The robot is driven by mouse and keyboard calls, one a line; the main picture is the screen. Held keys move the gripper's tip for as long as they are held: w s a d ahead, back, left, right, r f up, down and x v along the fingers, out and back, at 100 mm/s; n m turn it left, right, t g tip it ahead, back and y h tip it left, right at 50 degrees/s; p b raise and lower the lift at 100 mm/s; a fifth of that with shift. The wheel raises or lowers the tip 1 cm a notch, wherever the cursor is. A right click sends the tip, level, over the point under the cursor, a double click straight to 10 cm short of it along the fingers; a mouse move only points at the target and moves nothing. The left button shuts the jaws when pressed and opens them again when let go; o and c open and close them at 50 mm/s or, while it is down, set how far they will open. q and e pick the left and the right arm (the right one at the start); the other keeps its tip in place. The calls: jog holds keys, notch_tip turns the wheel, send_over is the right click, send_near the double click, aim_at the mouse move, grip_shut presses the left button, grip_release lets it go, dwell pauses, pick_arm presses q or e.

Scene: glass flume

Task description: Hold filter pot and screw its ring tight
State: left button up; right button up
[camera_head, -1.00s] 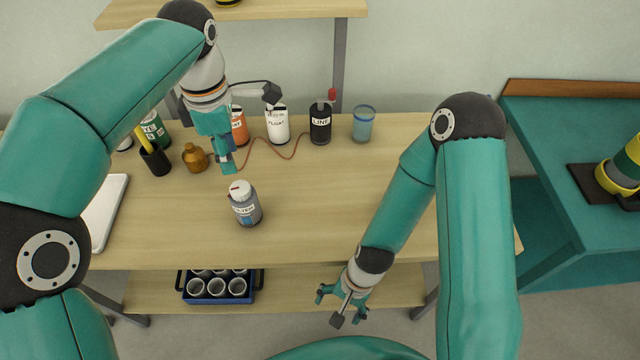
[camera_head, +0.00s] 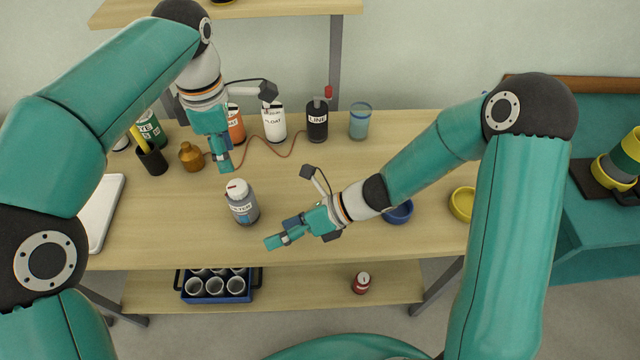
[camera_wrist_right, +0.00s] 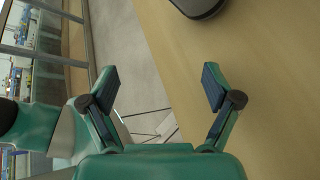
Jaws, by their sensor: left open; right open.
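The filter pot (camera_head: 242,207) stands upright on the wooden table, a grey-blue jar with a white ring and lid on top and a label reading FILTER. My left gripper (camera_head: 224,164) is open and empty, above and behind the pot, pointing down. My right gripper (camera_head: 277,240) is open and empty, to the right and front of the pot near the table's front edge, apart from it. In the right wrist view, the open fingers (camera_wrist_right: 160,90) have nothing between them, and the table edge runs below.
Behind stand the LINE bottle (camera_head: 317,121), FLOAT bottle (camera_head: 274,121), a blue glass (camera_head: 359,122) and a brown bottle (camera_head: 191,156). A blue bowl (camera_head: 398,212) and yellow bowl (camera_head: 462,204) lie right. A white tray (camera_head: 101,213) is left. The table around the pot is clear.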

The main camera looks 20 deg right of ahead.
aim_at(237, 186)
jog(key=w+d+n+y, duration=0.1)
jog(key=w, duration=0.1)
jog(key=w+d+n+y, duration=0.1)
jog(key=w+d+n, duration=0.1)
jog(key=w+d+n+y, duration=0.1)
jog(key=w+d+n, duration=0.1)
jog(key=shift+w+r+t+y, duration=0.3)
jog(key=shift+w+r, duration=0.05)
jog(key=shift+r, duration=0.05)
jog(key=d+n+y, duration=0.1)
jog(key=d, duration=0.1)
jog(key=d+n+g+y, duration=0.1)
jog(key=d+n, duration=0.1)
jog(key=w+d+n, duration=0.1)
jog(key=d+n, duration=0.1)
jog(key=shift+f+y, duration=0.15)
jog(key=shift+y, duration=0.25)
jog(key=shift+n, duration=0.3)
jog(key=a, duration=0.5)
jog(key=w+a, duration=0.1)
jog(key=a, duration=1)
jog(key=shift+w+a, duration=0.25)
jog(key=shift+w, duration=0.15)
